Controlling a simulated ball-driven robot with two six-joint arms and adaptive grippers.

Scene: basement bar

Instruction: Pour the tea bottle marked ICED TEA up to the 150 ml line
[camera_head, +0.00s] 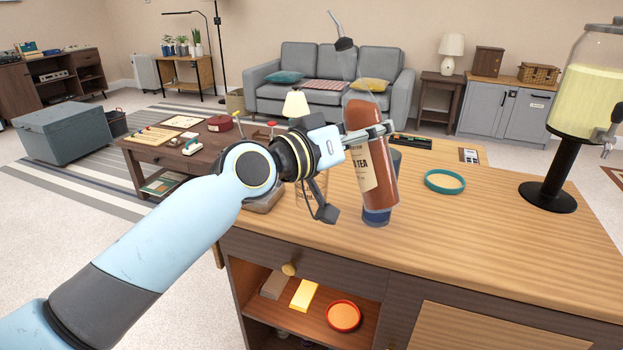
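My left gripper (384,130) reaches in from the left and is shut on a brown bottle (383,183) with a dark blue lower end. Its cream label (364,168) shows "TEA"; the rest of the wording is hidden by the gripper. The bottle is slightly tilted near the counter's front edge; I cannot tell whether it touches the top. My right gripper is out of view.
The wooden counter (480,227) is clear at front right. A grey-blue cup (394,160) is partly hidden.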

